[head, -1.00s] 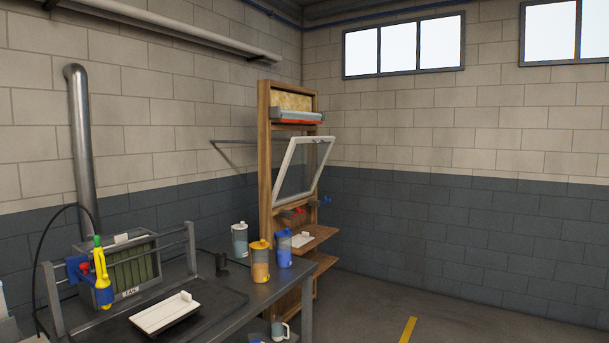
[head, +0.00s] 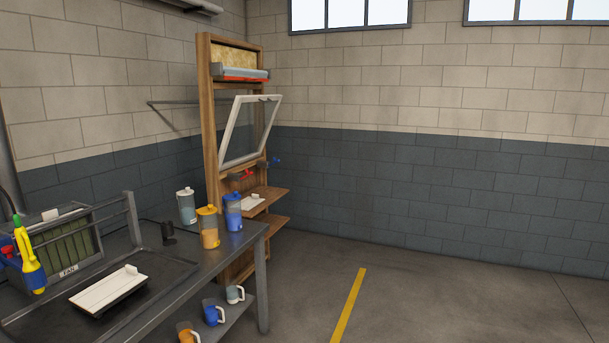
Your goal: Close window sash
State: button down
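The window sash (head: 222,137) is a white-framed pane set in a tall wooden frame (head: 208,110) against the left wall near the corner. The sash is tilted open, its top edge leaning out of the frame into the room and its bottom edge near the frame. A small dark fitting (head: 265,99) sits on its top rail. My gripper is not in view.
Wooden shelves (head: 262,196) jut below the sash. The floor (head: 420,305) to the right is clear.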

aim_at(239, 99)
jog(key=i, duration=4)
